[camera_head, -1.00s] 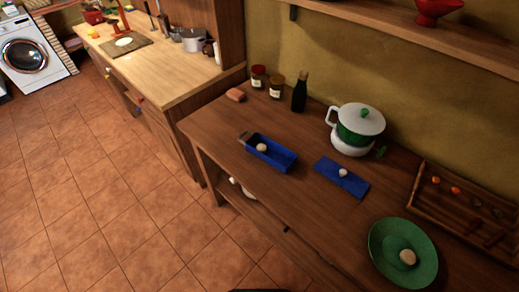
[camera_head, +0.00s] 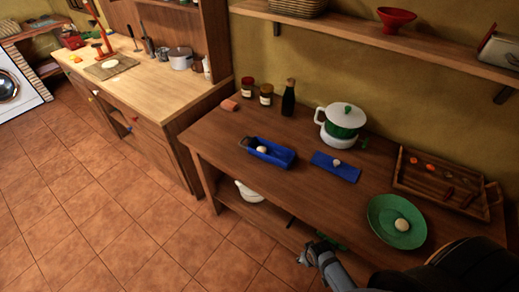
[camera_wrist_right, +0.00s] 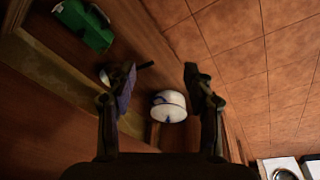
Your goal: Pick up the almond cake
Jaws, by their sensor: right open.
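Three small round beige cakes show in the head view, and I cannot tell which is the almond one. One cake (camera_head: 263,150) sits in a blue tray (camera_head: 284,162), one (camera_head: 337,162) on a flat blue mat (camera_head: 347,174), and one (camera_head: 402,225) on a green plate (camera_head: 383,238). My right gripper (camera_head: 308,254) is low in front of the counter's front edge, apart from all three. In the right wrist view its fingers (camera_wrist_right: 160,85) are apart and empty. A white round vessel (camera_wrist_right: 168,107) shows beyond them. My left gripper is not in view.
On the counter (camera_head: 220,140) stand a dark bottle (camera_head: 288,100), two jars, a white-green pot (camera_head: 340,125) and a wooden tray (camera_head: 415,185) at the right. The lower shelf holds a white vessel (camera_head: 249,191). Tiled floor in front is free.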

